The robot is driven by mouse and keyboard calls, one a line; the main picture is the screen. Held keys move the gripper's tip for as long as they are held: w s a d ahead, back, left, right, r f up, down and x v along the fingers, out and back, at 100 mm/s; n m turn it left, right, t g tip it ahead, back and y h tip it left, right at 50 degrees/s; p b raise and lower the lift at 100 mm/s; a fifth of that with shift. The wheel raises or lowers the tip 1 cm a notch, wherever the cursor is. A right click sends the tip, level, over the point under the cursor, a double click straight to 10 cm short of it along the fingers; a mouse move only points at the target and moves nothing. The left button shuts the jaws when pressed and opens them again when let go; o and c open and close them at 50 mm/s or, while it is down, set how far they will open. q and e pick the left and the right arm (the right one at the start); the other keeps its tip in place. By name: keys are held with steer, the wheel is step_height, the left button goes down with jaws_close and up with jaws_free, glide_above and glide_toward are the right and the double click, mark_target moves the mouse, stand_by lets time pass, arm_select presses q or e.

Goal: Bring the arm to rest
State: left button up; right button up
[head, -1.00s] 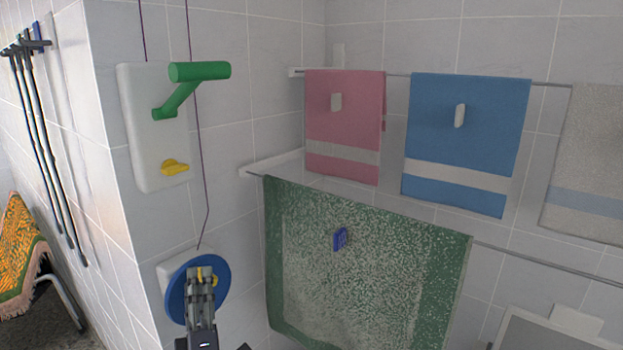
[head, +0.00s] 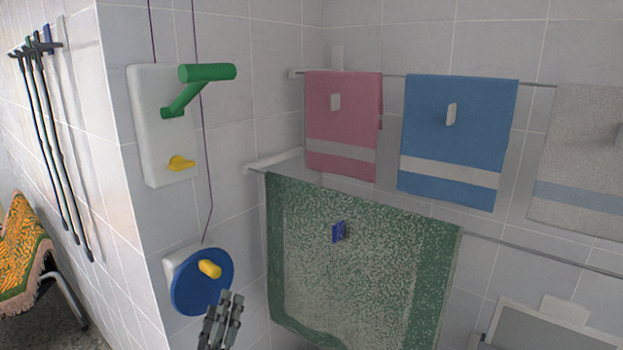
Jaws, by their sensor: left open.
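My left gripper (head: 230,300) is at the bottom of the head view, in front of the lower right edge of a blue disc (head: 190,285). Its fingers are apart and nothing shows between them. The disc sits on a white wall mount and carries a yellow knob (head: 209,269), which is clear of the fingers. Most of my left arm is below the picture's edge. My right gripper is not in view.
A green towel (head: 360,265) hangs right of the gripper. Pink (head: 343,120) and blue (head: 458,130) towels hang behind. A patterned cloth (head: 22,255) is at left.

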arm_select(q)
steer(key=s+d+f+m+g+h, duration=0.3)
steer(key=s+f+m+g, duration=0.7)
steer(key=s+f, duration=0.55)
steer(key=s+a+f+m+g+y, duration=0.1)
steer(key=s+a+f+g, duration=0.15)
steer(key=s, duration=0.35)
steer(key=s+a+f+m+g+y, duration=0.1)
steer(key=s+g, duration=0.2)
steer(key=s, duration=0.3)
steer(key=s+a+f+m+g+y, duration=0.1)
steer(key=s+a+f+g, duration=0.1)
steer(key=s, duration=0.4)
step_height(320, 180, down, 26)
steer(key=s+g, duration=0.2)
steer(key=s+a+f, duration=0.3)
steer(key=s+f, duration=1.3)
steer(key=s, duration=0.1)
steer(key=shift+s+f+g, duration=0.15)
steer(key=shift+g, duration=0.2)
